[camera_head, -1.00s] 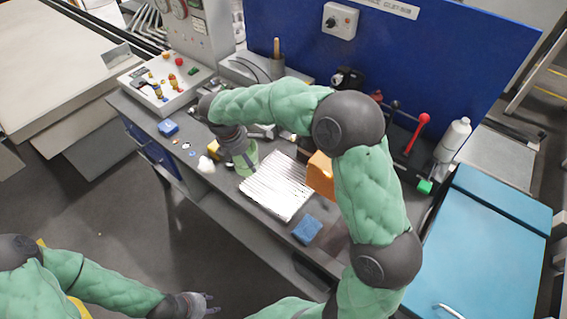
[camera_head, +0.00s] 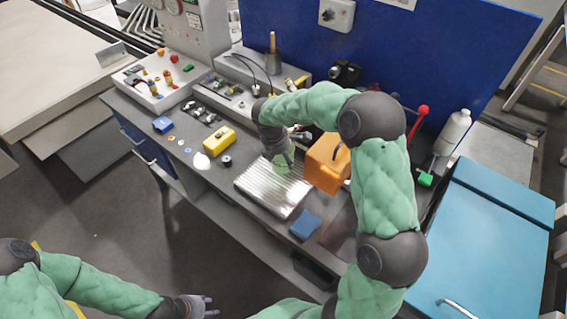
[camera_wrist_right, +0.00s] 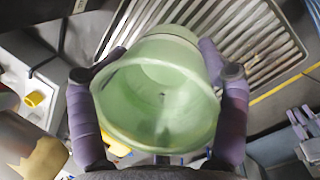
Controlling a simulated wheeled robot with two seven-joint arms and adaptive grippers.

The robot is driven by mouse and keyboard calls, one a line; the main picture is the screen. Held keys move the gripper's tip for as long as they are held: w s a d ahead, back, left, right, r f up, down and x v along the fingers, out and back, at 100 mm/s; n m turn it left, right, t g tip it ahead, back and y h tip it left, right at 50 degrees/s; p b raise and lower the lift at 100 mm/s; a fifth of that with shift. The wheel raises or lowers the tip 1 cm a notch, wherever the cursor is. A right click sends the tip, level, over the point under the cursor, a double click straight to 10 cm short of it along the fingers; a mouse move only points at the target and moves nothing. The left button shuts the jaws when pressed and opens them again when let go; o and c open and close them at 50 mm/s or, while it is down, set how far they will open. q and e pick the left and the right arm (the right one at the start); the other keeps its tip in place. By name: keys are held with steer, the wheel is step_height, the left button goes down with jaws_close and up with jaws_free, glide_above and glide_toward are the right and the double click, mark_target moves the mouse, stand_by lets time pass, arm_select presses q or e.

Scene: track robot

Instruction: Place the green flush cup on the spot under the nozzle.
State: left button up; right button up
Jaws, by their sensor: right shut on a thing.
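The green flush cup (camera_wrist_right: 155,100) is between the two purple fingers of my right gripper (camera_wrist_right: 160,95) in the right wrist view, with its wide mouth facing the camera. In the head view my right gripper (camera_head: 280,148) is shut on the cup (camera_head: 281,162), which is partly hidden by it, over the back part of a ribbed metal plate (camera_head: 262,192). I cannot tell whether the cup touches the plate. I cannot make out the nozzle or the spot under it for sure. My left gripper (camera_head: 208,304) is open and empty, low in front of the bench.
An orange box (camera_head: 324,168) stands just right of the cup. A yellow block (camera_head: 217,142), a small black ring (camera_head: 226,161) and a white patch (camera_head: 201,161) lie to the left. A blue sponge (camera_head: 305,225) lies in front. A white bottle (camera_head: 454,131) stands at the right.

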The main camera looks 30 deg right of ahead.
mark_target(282, 157)
steer(key=x, duration=0.2)
steer(key=b+x, duration=0.1)
steer(key=x, duration=0.1)
steer(key=shift+s+a, duration=0.1)
steer(key=shift+a, duration=0.15)
steer(key=shift+r, duration=0.1)
steer(key=o, duration=1.2)
steer(key=shift+p+v, duration=0.9)
steer(key=shift+v, duration=2.85)
